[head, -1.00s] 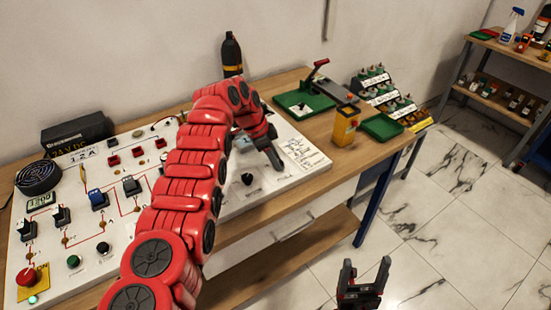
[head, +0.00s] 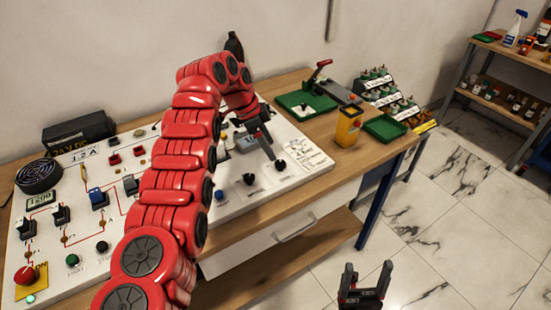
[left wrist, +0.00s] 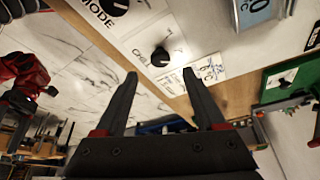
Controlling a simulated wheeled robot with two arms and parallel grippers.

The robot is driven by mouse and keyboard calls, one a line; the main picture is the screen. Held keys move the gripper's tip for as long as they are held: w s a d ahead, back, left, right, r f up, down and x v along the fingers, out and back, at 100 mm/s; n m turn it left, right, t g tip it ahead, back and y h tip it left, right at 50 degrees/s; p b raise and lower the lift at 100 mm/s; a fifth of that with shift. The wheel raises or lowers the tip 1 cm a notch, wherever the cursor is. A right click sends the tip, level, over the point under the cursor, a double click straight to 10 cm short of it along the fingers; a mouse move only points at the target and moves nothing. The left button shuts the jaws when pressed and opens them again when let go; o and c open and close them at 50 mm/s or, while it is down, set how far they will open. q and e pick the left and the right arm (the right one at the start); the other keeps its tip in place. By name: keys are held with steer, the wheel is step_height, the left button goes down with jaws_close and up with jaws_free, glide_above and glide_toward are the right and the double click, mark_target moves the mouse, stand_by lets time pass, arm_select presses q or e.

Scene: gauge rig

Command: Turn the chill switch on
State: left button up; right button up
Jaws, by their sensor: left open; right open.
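The chill switch is a black rotary knob (head: 280,165) at the right front of the white panel (head: 238,205). In the left wrist view the same knob (left wrist: 160,57) shows beside its partly readable label, just beyond and between the fingertips. Its exact setting is too small to tell. My left gripper (head: 268,151) is open and empty. It hangs over the panel just behind and left of the knob in the head view, apart from it as far as I can see. My right gripper (head: 366,272) is open and empty, in front of the bench.
A second black knob, the mode knob (head: 249,179), sits left of the chill switch; it also shows in the left wrist view (left wrist: 115,6). A blue button (head: 219,195) is further left.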

arm_select(q)
steer(key=p+v, duration=0.5)
steer(key=v, duration=0.6)
